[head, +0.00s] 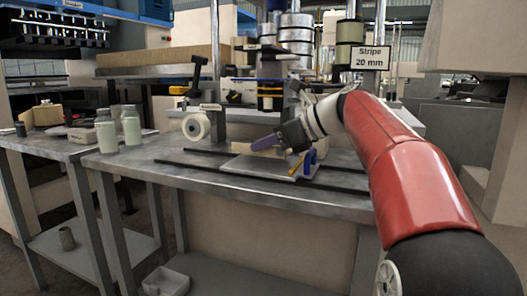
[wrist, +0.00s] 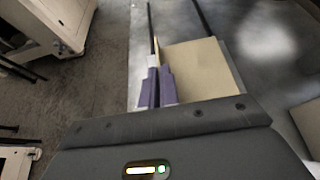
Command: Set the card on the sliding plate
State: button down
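My gripper (head: 265,143) is low over the worktable, with its purple fingers pointing left in the head view. In the wrist view the fingers (wrist: 158,88) are close together. A thin pale and yellow strip shows at their tips; I cannot tell whether it is held between them or lies behind. A flat plate (head: 262,168), apparently the sliding plate, lies below the gripper between two dark rails. I cannot make out the card for certain.
A blue bracket (head: 309,160) stands by the plate's right end, with a yellow strip beside it. A white roll (head: 196,127) stands behind the rails. Two pale jars (head: 131,125) (head: 106,131) stand at the left. A "Stripe 20 mm" sign (head: 370,57) is above. The table's front left is clear.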

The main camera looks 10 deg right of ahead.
jog(key=shift+f, duration=0.55)
jog(key=c, duration=1.6)
grip_release()
jog(key=shift+c, duration=0.2)
jog(key=shift+r, duration=0.3)
jog(key=p+v, duration=0.2)
jog(key=v, duration=1)
jog(key=shift+r, duration=0.35)
